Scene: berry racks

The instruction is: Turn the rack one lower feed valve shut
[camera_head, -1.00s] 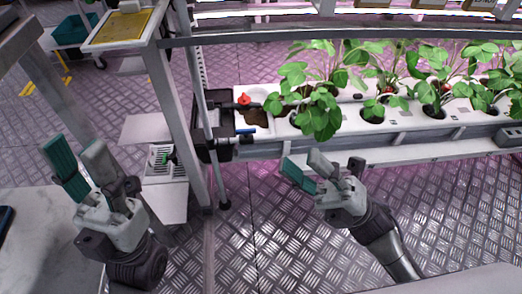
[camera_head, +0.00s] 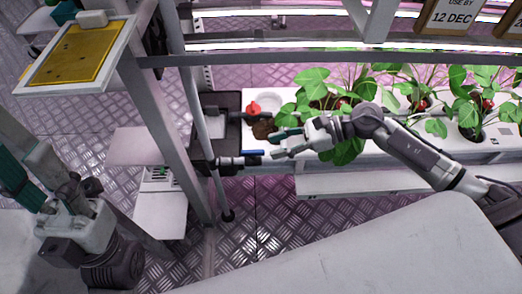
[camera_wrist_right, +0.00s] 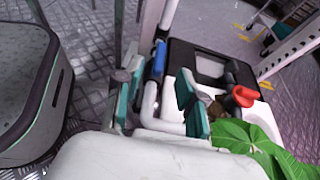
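A blue valve handle (camera_head: 252,153) sits on a pipe at the rack's left end, low beside a black box. It also shows in the right wrist view (camera_wrist_right: 159,58), lying along a white pipe. A red valve knob (camera_head: 254,107) stands farther back on the tray end, also in the right wrist view (camera_wrist_right: 243,96). I cannot tell by label which is the lower feed valve. My right gripper (camera_head: 278,144) is open and empty, just right of the blue handle; in the wrist view its fingers (camera_wrist_right: 158,103) spread either side of the handle's line. My left gripper (camera_head: 28,172) is open and empty, far left.
Strawberry plants (camera_head: 470,95) fill the white trough beside my right gripper. A grey upright post (camera_head: 172,120) and a thin pole stand left of the valves. A yellow sticky card (camera_head: 75,55) lies on a stand. Metal floor is open below.

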